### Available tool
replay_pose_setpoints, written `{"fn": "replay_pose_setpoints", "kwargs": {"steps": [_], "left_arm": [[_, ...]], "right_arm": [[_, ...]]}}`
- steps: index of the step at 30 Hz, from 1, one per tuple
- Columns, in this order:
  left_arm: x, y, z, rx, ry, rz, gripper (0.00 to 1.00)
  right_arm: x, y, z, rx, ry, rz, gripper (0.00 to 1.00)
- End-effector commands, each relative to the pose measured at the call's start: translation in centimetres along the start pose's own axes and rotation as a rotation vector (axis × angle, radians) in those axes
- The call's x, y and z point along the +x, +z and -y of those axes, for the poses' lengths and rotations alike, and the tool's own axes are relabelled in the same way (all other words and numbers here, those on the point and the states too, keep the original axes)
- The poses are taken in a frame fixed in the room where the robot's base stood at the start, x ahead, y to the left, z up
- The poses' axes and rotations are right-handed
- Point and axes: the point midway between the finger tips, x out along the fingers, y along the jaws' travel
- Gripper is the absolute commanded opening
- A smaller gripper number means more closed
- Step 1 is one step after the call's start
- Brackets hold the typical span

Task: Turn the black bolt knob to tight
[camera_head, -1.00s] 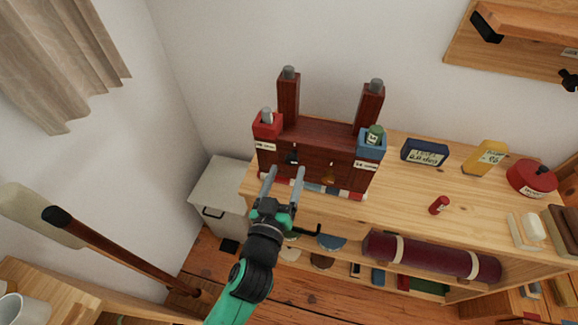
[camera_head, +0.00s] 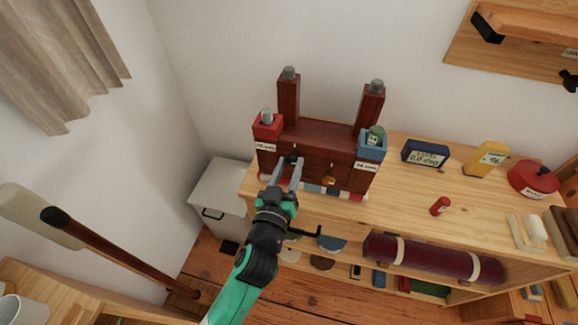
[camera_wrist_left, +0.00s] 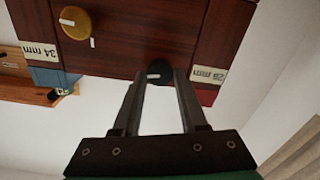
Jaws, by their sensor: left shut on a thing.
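The black bolt knob (camera_wrist_left: 158,74) sits on the front of the dark red timber block (camera_head: 316,146). It has a short white mark on its face. My left gripper (camera_head: 290,164) reaches up to the block's front, and in the left wrist view its two fingers (camera_wrist_left: 160,80) are shut on the knob, one on each side. In the head view the knob (camera_head: 294,154) is partly covered by the fingertips. A yellow knob (camera_wrist_left: 75,23) with a white mark is on the same face; it also shows in the head view (camera_head: 328,180). My right gripper is not in view.
A red box (camera_head: 267,131) and a blue box (camera_head: 370,150) are fixed at the block's two ends, labelled 28 mm and 34 mm. The wooden shelf top (camera_head: 410,195) carries a navy box (camera_head: 425,153), a yellow box (camera_head: 486,158) and a small red cylinder (camera_head: 440,206).

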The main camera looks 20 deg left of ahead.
Motion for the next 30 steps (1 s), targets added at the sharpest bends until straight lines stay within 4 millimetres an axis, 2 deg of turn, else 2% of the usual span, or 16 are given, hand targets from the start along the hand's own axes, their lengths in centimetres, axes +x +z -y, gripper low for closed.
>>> {"fn": "replay_pose_setpoints", "kwargs": {"steps": [8,14,30], "left_arm": [[0.0,0.0,0.0,0.032,0.0,0.0,0.0],[0.0,-0.1,-0.1,0.125,0.0,0.001,0.0],[0.0,-0.1,-0.2,0.602,0.0,0.0,0.0]], "right_arm": [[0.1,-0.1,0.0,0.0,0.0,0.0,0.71],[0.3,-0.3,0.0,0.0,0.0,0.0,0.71],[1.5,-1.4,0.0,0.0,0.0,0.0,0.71]]}}
